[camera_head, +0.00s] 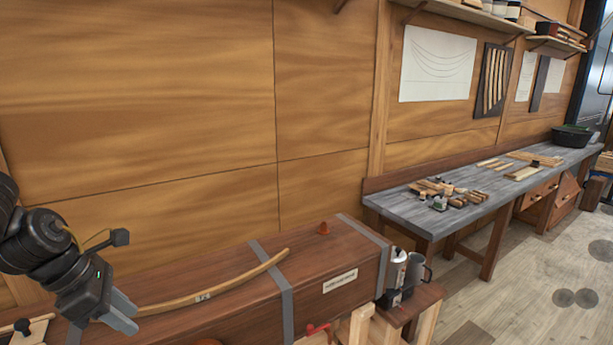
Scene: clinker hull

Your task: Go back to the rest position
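My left gripper (124,314) is at the lower left, pointing down and to the right over a long brown wooden box. Its two grey fingers look apart. A thin curved wooden strip (215,283) with a small label runs along the box top, and its left end passes by the fingers. I see no clear grip on the strip, but the fingers partly cover that end. My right gripper is out of view.
A grey-topped workbench (440,222) with tools lines the wall. Open floor (500,290) lies at right.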

